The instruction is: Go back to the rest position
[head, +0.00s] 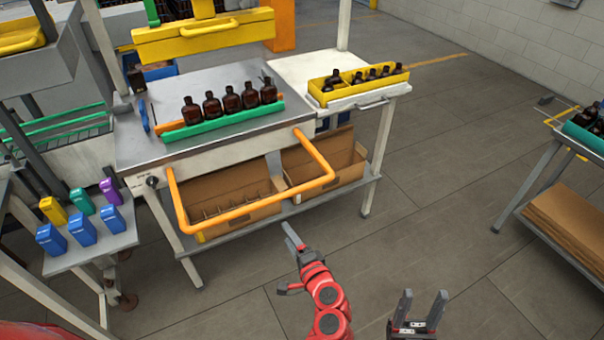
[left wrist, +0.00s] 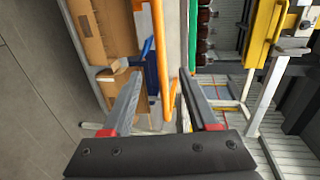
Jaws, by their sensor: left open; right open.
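My left gripper (head: 284,257) is open and empty, in front of the workbench near its orange rail (head: 252,216). In the left wrist view its two fingers (left wrist: 159,74) are apart, with the orange rail showing in the gap behind them; I cannot tell how near it is. My right gripper (head: 424,294) is open and empty, low at the bottom right above the floor. Several amber bottles (head: 231,104) stand in a row by the green rack (head: 222,124) on the workbench. More bottles stand in a yellow bin (head: 340,91) on the white side table.
Cardboard boxes (head: 230,190) sit on the shelf under the workbench (head: 190,85). A small stand at left holds blue, yellow, green and purple containers (head: 82,229). Another table with a green bin (head: 583,138) is at right. Floor between is clear.

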